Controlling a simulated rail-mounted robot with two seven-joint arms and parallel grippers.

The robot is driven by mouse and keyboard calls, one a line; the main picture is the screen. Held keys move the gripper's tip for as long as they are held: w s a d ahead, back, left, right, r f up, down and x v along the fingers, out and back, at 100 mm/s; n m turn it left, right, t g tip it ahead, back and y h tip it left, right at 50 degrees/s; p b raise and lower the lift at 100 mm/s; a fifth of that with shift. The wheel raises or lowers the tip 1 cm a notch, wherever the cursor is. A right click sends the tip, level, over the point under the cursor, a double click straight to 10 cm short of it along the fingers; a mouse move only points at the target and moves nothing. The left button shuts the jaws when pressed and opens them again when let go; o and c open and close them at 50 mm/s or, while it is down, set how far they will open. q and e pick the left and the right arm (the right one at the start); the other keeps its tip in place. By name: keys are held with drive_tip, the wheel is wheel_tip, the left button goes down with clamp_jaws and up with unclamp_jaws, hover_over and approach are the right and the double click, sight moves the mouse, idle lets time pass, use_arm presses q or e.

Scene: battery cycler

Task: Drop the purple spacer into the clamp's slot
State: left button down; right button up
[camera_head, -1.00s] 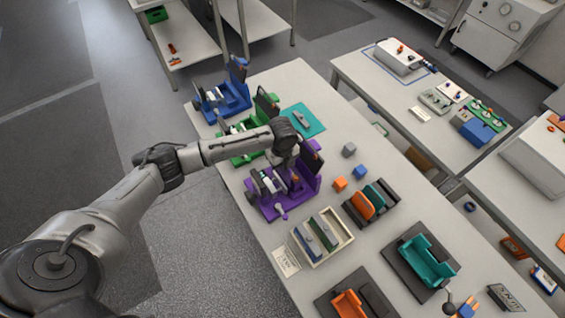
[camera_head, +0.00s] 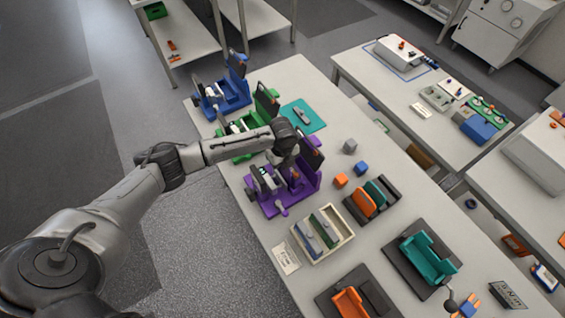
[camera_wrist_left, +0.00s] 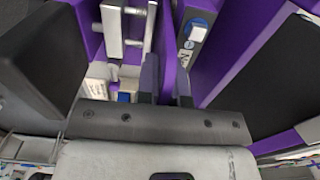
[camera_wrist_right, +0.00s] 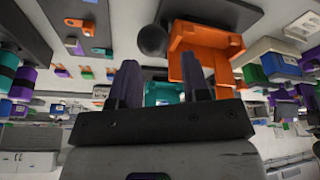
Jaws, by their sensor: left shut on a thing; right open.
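The purple clamp (camera_head: 275,208) stands on the main table, with a dark upright plate at its back. My left gripper (camera_wrist_left: 167,92) is over it and shut on a thin purple piece, the purple spacer (camera_wrist_left: 168,55), which sits upright between the dark fingers. The clamp's purple walls (camera_wrist_left: 225,55) and metal rods (camera_wrist_left: 112,30) surround the fingers in the left wrist view. The head view hides the spacer behind my arm; how deep it sits in the slot I cannot tell. My right gripper (camera_wrist_right: 161,85) is open and empty, fingers apart.
A green clamp (camera_head: 235,145) and a blue clamp (camera_head: 236,100) stand further back. A cream tray (camera_head: 345,236) with plates lies in front of the purple clamp. Orange (camera_head: 341,180) and blue (camera_head: 361,169) cubes are to its right. Teal (camera_head: 430,262) and orange (camera_head: 350,303) holders stand nearer.

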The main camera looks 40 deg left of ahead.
use_arm(q)
drive_tip(key=shift+f, duration=0.15)
drive_tip(key=shift+f, duration=0.1)
drive_tip(key=shift+f, duration=0.1)
drive_tip(key=c, duration=1.5)
unclamp_jaws()
drive_tip(key=o, duration=0.3)
drive_tip(key=shift+s+a+f, duration=0.15)
drive_tip(key=shift+s+f, duration=0.05)
drive_tip(key=shift+f, duration=0.05)
drive_tip(key=shift+o, duration=0.2)
wheel_tip(320, 180, up, 15)
drive_tip(key=shift+f+b, duration=0.2)
drive_tip(key=shift+b, duration=0.15)
